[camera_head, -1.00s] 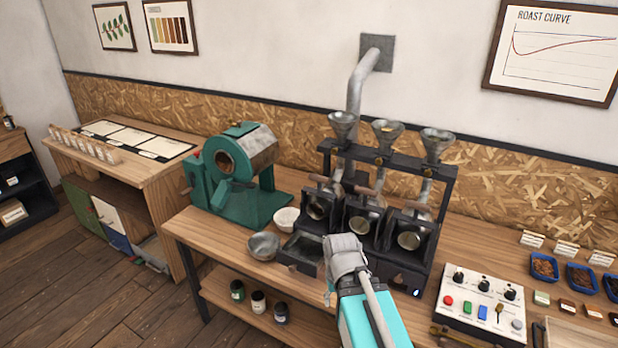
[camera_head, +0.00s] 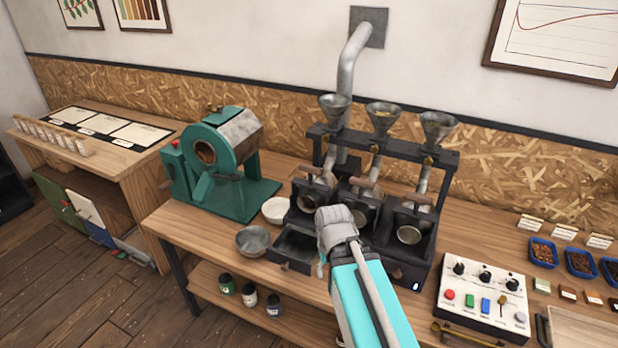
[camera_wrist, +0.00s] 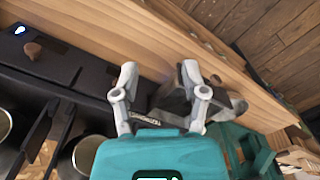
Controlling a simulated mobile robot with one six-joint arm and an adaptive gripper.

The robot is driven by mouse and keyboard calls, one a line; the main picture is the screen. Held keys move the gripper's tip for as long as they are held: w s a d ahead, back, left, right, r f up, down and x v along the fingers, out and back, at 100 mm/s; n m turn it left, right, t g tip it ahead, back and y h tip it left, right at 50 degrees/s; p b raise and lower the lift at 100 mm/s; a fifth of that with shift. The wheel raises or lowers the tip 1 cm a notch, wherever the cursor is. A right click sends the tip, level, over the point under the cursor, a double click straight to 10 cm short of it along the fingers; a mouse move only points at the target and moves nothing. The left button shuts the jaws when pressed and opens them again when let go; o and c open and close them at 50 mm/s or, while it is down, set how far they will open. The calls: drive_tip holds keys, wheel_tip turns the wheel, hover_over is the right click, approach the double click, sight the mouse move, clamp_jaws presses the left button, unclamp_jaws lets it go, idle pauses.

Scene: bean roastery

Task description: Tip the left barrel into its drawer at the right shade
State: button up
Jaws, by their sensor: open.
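The three-barrel roaster stands on the bench. Its left barrel (camera_head: 308,201) is a small drum with its round mouth facing forward, below the left funnel. The left drawer (camera_head: 291,249) below it is pulled out and looks empty where visible; my wrist hides its right side. My gripper (camera_wrist: 160,85) is open with nothing held. In the head view it is in front of the roaster, right of the open drawer, fingertips hidden. In the wrist view a grey box-like part, probably the open drawer (camera_wrist: 178,96), lies beyond the fingers; contact cannot be told. The bean shade is not readable.
The middle barrel (camera_head: 357,217) and right barrel (camera_head: 409,235) stand close by. A metal bowl (camera_head: 253,241) and white bowl (camera_head: 275,210) are left of the drawer. A button panel (camera_head: 484,299) is at right, a green roaster (camera_head: 218,165) at left.

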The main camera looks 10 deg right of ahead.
drive_tip(key=shift+w+r, duration=0.1)
wheel_tip(320, 180, up, 24)
drive_tip(key=n+p, duration=0.9)
drive_tip(key=p, duration=1.5)
hover_over(311, 183)
drive_tip(key=w, duration=0.1)
drive_tip(key=shift+f+b, duration=0.3)
drive_tip(key=shift+f, duration=0.1)
wheel_tip(311, 183, down, 13)
drive_tip(key=b, duration=1.3)
drive_tip(key=shift+f, duration=0.15)
clamp_jaws()
